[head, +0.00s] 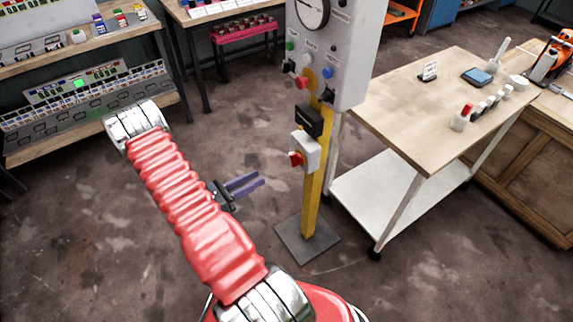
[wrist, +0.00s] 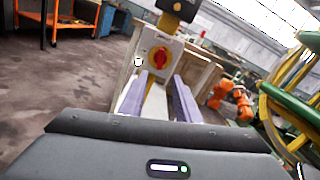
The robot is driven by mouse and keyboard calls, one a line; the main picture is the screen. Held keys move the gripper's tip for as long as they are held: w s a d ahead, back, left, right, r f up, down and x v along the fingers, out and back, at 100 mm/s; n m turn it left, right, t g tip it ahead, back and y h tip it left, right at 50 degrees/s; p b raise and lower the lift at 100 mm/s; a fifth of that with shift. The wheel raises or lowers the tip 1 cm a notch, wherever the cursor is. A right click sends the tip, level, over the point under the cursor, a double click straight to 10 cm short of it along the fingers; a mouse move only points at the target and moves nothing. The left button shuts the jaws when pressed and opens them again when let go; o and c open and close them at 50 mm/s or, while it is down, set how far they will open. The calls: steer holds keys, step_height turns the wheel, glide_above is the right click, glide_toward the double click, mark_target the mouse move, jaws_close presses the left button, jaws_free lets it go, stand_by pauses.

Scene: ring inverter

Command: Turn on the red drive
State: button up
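No thing in view is marked as the red drive. A red rotary switch (head: 296,158) sits on a small white box (head: 308,148) on a yellow post (head: 316,190). In the wrist view the switch (wrist: 159,58) has a yellow plate behind its red knob, and the knob looks upright. Above it on the post is a black box (head: 309,121). My gripper (head: 261,179) is in front and to the left of the post, with its purple fingers pointing toward it. In the wrist view my gripper (wrist: 160,77) is open and empty, with the switch appearing just beyond the fingertips, apart from them.
A grey control panel (head: 325,55) with a dial and coloured buttons tops the post, which stands on a flat base plate (head: 307,240). A wooden-topped cart (head: 400,100) stands to the right. Shelves with modules (head: 85,95) are at left. Floor between is clear.

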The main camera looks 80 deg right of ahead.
mark_target(296, 159)
steer(key=x, duration=1.4)
steer(key=shift+a, duration=0.1)
steer(key=shift+c, duration=0.3)
jaws_close()
